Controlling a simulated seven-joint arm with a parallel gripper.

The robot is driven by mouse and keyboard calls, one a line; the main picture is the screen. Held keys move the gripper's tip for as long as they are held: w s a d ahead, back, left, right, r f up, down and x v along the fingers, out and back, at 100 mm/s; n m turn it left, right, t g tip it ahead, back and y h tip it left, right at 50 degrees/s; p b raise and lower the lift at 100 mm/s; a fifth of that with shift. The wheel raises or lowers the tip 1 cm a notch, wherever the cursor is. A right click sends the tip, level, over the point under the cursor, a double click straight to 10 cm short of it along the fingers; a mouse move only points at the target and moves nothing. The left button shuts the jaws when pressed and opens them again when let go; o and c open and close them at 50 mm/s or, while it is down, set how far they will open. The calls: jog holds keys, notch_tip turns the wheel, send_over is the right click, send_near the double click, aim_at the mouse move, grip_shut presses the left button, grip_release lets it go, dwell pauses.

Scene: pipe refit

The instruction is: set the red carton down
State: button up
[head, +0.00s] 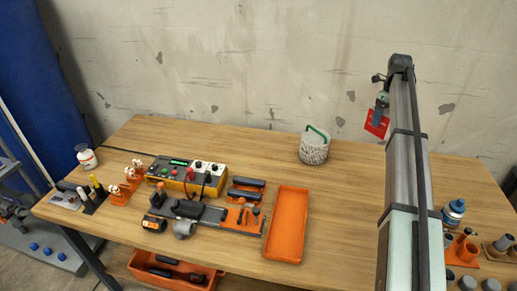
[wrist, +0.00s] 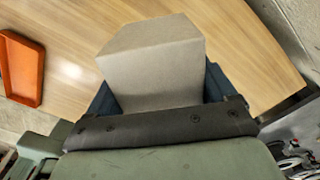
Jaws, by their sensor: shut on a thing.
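The red carton (head: 376,123) is held in the air in the head view, seen against the wall above the back right of the table. My gripper (head: 381,106) is above it and shut on it. In the wrist view, a box (wrist: 152,62) with plain grey-beige faces sits between the two dark fingers of my gripper (wrist: 160,92). Its red face does not show there. The wooden table (head: 345,185) lies below, with bare wood behind the box in the wrist view. My arm hides part of the table's right side.
An orange tray (head: 287,224) lies mid-table, and a speckled pot (head: 314,149) with a green handle stands at the back. A control box (head: 187,176) and tools crowd the left. A blue-and-white bottle (head: 453,211) and orange holders stand at the right. Bare wood lies right of the tray.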

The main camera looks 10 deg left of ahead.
jog(key=r, duration=0.4)
jog(key=shift+w+a+r, duration=0.1)
jog(key=shift+a+r, duration=0.1)
jog(key=shift+r, duration=0.2)
jog(key=a+n, duration=0.9)
jog(key=a, duration=4.1)
jog(key=shift+d+f, duration=0.2)
jog(key=shift+f, duration=10.5)
jog(key=shift+f, duration=0.1)
jog(key=o, duration=1.1)
